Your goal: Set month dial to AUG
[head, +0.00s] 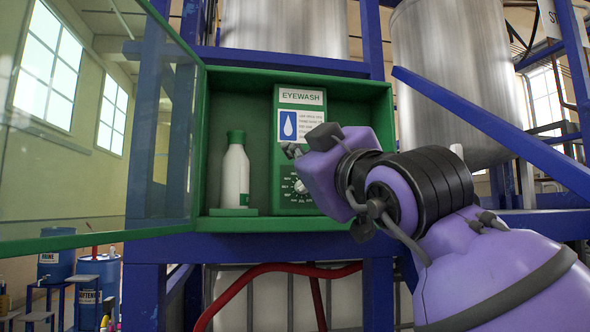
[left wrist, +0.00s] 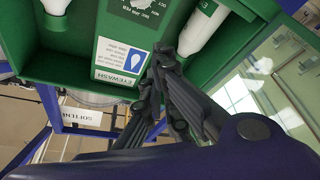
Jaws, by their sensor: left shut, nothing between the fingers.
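The month dial (head: 301,186) is a small pale knob ringed by tiny month labels, low on the green eyewash panel (head: 284,204). My left arm partly covers its right side in the head view, and I cannot read its setting. My left gripper (head: 291,151) is shut and empty, its tips in front of the panel, above the dial and near the blue drop label (head: 289,127). In the left wrist view, which is upside down, the closed fingers (left wrist: 164,55) are beside the panel's eyewash sign (left wrist: 120,62). The right gripper is not in view.
The panel sits in a green cabinet (head: 234,76) with its glass door (head: 100,130) swung open to the left. Blue beams (head: 490,130) frame the cabinet.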

